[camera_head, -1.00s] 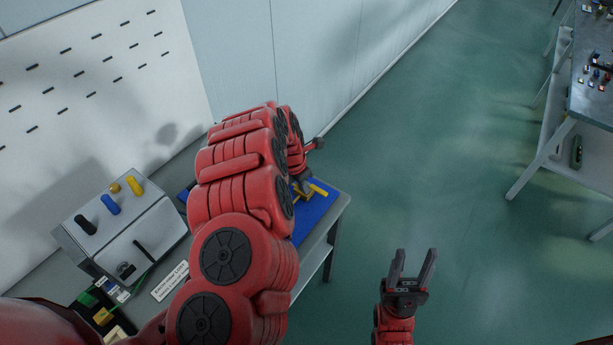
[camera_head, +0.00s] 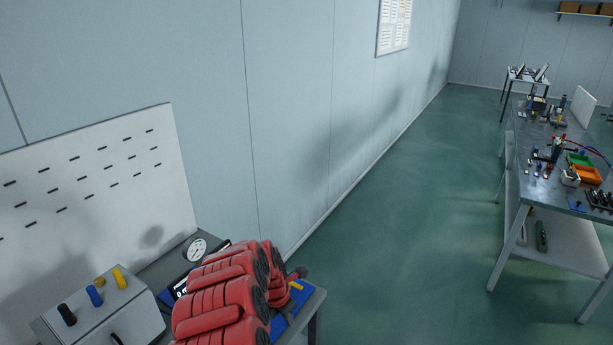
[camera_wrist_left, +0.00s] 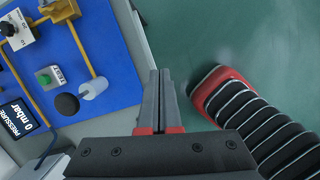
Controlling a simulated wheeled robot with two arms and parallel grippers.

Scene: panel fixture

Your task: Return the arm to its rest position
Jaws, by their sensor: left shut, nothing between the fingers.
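My left arm (camera_head: 225,300) rises at the bottom of the head view and reaches over the bench. My left gripper (camera_wrist_left: 160,78) shows in the wrist view with its two dark fingers together and nothing between them. In the head view only a small dark part of it (camera_head: 298,273) shows past the arm, near the bench's right end. In the wrist view the fingers lie over the blue panel's (camera_wrist_left: 115,60) right edge, apart from its fittings. My right gripper is out of view.
The panel bears yellow pipes (camera_wrist_left: 80,45), a green button (camera_wrist_left: 45,78), a black knob (camera_wrist_left: 67,104) and a pressure display (camera_wrist_left: 18,118). A grey box (camera_head: 105,315) with coloured knobs stands left. A red ribbed part of mine is at right in the wrist view. Floor (camera_head: 400,230) is clear.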

